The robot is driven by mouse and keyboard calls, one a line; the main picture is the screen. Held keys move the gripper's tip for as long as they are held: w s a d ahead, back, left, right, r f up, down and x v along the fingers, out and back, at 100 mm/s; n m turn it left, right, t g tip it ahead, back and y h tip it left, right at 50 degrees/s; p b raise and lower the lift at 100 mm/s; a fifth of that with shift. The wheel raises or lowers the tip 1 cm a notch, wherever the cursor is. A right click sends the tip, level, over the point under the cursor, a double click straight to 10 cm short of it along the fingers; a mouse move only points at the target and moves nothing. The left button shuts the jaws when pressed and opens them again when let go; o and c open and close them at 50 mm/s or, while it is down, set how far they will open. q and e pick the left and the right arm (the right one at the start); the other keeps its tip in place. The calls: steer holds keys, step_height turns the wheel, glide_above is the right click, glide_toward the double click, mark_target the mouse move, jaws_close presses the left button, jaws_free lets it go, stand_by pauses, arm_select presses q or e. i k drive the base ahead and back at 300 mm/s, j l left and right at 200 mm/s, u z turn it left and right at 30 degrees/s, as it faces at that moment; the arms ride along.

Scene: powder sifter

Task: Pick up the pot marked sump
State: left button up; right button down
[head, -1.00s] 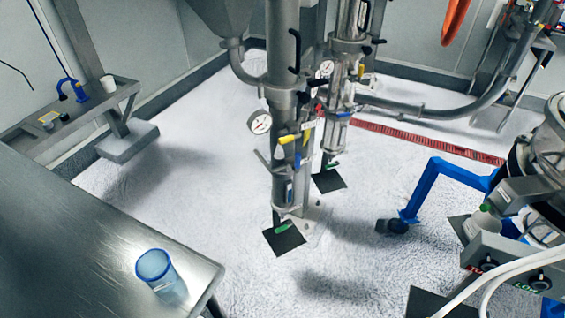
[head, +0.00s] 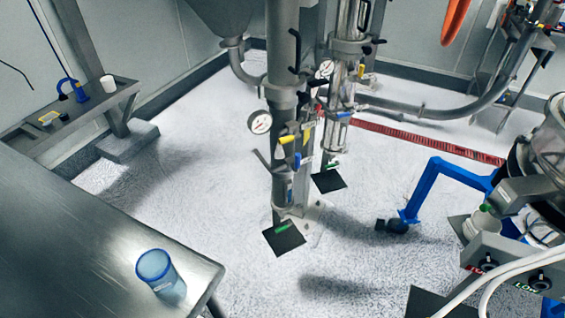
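No pot with a readable "sump" mark shows. A translucent blue pot (head: 155,268) stands upright near the right end of the steel table at lower left. A small white pot (head: 108,84) stands on the wall shelf at upper left. Another white pot (head: 484,227) sits by the sifter machine at right, partly hidden by its parts. I cannot tell from any of their visible sides which one is marked. Neither of my grippers is in view.
The steel table (head: 75,235) fills the lower left. Pipework with gauges (head: 284,130) stands mid-floor. A blue wheeled frame (head: 425,185) and the sifter machine (head: 540,165) occupy the right. The wall shelf (head: 75,118) holds small items. Pale floor between table and pipework is clear.

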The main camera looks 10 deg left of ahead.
mark_target(155, 267)
steer(key=u, duration=1.4)
